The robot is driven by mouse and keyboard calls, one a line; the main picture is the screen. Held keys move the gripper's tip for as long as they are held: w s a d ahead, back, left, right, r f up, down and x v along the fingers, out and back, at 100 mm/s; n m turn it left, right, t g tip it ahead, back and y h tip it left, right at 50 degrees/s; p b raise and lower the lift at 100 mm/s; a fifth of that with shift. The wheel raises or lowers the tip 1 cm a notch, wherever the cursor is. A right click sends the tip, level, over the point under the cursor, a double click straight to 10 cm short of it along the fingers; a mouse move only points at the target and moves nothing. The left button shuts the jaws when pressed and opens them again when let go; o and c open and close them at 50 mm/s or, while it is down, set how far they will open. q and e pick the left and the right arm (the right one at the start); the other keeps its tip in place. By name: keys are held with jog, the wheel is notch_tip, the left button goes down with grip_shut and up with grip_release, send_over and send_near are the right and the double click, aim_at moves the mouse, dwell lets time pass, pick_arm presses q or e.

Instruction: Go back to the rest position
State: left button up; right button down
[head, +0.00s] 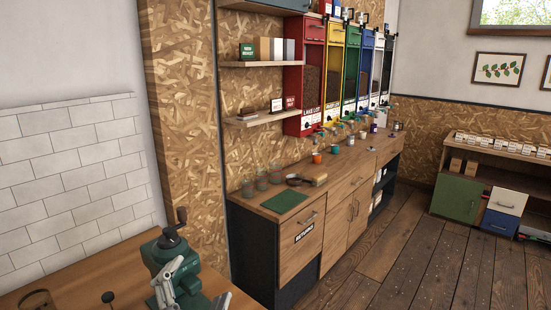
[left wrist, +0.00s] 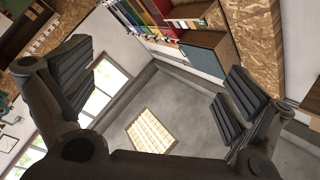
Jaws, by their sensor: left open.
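My left gripper (left wrist: 158,78) shows in the left wrist view with its two dark ridged finger pads wide apart. Nothing is between the pads. It points up past the room's upper wall toward the grey ceiling, where a lit panel (left wrist: 152,130) shows. In the head view I cannot clearly make this gripper out; a light grey jointed piece at the bottom left stands before a green machine, and I cannot tell whether it is mine. My right gripper is in neither view.
The green machine (head: 182,252) with a dark crank stands on a wooden table (head: 75,282) at the bottom left. A long wooden counter (head: 262,211) with cups, glasses and a green mat (head: 285,202) runs along the wall under coloured dispensers. The plank floor (head: 400,262) is clear.

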pick_arm(q)
jog(key=s+a+f+n+g+y, duration=0.4)
jog(key=a+f+n, duration=0.1)
jog(key=f, duration=0.5)
jog(key=s+f+n+g, duration=0.2)
jog(key=s+f+g, duration=0.5)
jog(key=s, duration=0.5)
jog(key=s+f+n+g, duration=0.3)
jog(key=s+f+g, duration=0.2)
jog(key=s+f, duration=0.55)
notch_tip(320, 180, down, 26)
jog(key=s+g+b, duration=0.1)
jog(key=s+b, duration=0.1)
jog(key=b, duration=0.2)
jog(key=s+a+f+b, duration=0.1)
jog(key=s+f, duration=0.7)
jog(key=f, duration=0.2)
jog(key=s+a+f+g+b, duration=0.1)
jog(key=s+a+f+b, duration=0.1)
jog(key=s+f, duration=0.7)
notch_tip(320, 180, down, 2)
jog(key=shift+f+m+h, duration=0.25)
jog(key=shift+m+h, duration=0.05)
jog(key=shift+m, duration=0.1)
jog(key=shift+a, duration=0.1)
